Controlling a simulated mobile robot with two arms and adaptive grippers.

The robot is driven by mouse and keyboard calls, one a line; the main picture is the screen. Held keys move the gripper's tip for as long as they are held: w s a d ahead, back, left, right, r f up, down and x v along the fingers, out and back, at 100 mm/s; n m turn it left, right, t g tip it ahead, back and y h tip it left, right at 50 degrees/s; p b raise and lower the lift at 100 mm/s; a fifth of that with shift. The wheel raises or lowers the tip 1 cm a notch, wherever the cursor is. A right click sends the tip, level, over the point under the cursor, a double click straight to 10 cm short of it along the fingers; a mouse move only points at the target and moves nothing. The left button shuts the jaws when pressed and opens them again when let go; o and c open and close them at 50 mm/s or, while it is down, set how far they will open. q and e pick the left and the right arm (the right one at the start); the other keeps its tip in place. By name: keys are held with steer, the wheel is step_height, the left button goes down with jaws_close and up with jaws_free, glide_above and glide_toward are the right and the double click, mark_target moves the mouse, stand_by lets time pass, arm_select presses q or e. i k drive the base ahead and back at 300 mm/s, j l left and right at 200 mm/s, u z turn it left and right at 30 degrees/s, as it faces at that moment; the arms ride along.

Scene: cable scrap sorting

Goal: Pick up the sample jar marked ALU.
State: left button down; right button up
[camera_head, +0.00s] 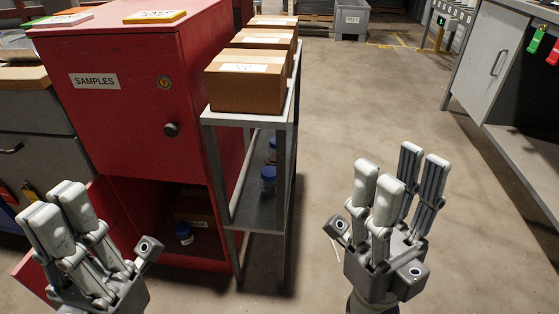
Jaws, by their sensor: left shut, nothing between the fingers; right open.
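Three small jars with blue lids show in the head view. One jar (184,233) stands low inside the open lower part of the red SAMPLES cabinet (120,125). Two more jars stand on the lower shelf of the grey rack: a nearer one (268,181) and a farther one (272,151). I cannot read any jar label, so I cannot tell which is ALU. My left gripper (54,202) is shut and empty, in front of the cabinet's lower left. My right gripper (400,170) is open and empty, right of the rack over the floor.
Cardboard boxes (246,81) stand on the rack's top (246,118). A red lower door (32,273) stands open behind my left gripper. A brown box (195,205) is inside the cabinet. A grey bench (490,60) stands at right. The floor (370,110) between is clear.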

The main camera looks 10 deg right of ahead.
mark_target(268, 178)
steer(key=l+u, duration=0.15)
steer(key=u, duration=0.25)
steer(key=i+l+u, duration=0.1)
steer(key=u, duration=0.25)
steer(key=l+u, duration=0.25)
steer(key=u, duration=0.15)
steer(key=l+u, duration=0.15)
steer(key=u, duration=0.25)
steer(key=k+l+u, duration=0.1)
steer(key=l, duration=0.35)
steer(key=k+l+u, duration=0.15)
steer(key=l, duration=0.25)
steer(key=l+u, duration=0.1)
steer(key=l, duration=0.35)
steer(key=k+l+u, duration=0.1)
steer(key=l, duration=0.3)
steer(key=k+l+u, duration=0.15)
steer(key=l, duration=0.25)
steer(key=k+l+u, duration=0.1)
steer(key=k+l, duration=0.15)
steer(key=k+l+u, duration=0.1)
steer(key=l, duration=0.4)
steer(key=k+l+u, duration=0.15)
steer(key=k+l, duration=0.2)
steer(key=l, duration=0.15)
steer(key=k+l, duration=0.2)
steer(key=l, duration=0.15)
steer(key=k+l, duration=0.2)
steer(key=l, duration=0.15)
